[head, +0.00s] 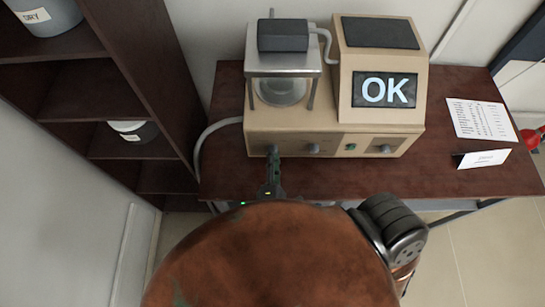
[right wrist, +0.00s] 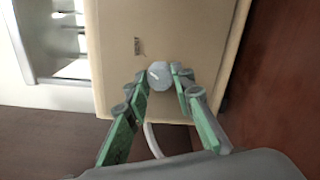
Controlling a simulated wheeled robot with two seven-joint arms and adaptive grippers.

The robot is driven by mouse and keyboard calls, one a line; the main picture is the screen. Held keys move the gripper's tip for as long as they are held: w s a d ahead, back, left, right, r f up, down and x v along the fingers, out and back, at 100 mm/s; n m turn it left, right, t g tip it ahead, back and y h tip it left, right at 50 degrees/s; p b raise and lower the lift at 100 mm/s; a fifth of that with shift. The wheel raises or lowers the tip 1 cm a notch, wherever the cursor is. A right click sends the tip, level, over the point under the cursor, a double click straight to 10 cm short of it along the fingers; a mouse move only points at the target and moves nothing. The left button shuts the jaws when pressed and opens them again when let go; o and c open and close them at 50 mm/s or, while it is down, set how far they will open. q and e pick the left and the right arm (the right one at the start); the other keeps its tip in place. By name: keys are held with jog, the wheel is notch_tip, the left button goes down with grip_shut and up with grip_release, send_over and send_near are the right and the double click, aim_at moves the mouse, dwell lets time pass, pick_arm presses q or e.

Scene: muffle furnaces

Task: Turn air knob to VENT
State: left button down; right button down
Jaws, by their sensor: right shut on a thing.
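The knob has a pale pointer mark. A small dark label (right wrist: 139,46) beside it is too blurred to read, so I cannot tell the knob's setting. My left gripper is not in view.
The machine's screen (head: 386,91) reads OK. A glass chamber (head: 281,90) is above the knobs. A dark shelf (head: 150,75) stands at the left.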

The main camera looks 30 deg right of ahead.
jog(key=shift+m+b, duration=0.6)
jog(key=shift+m, duration=0.3)
jog(key=c, duration=1.7)
grip_release()
jog(key=shift+o, duration=0.2)
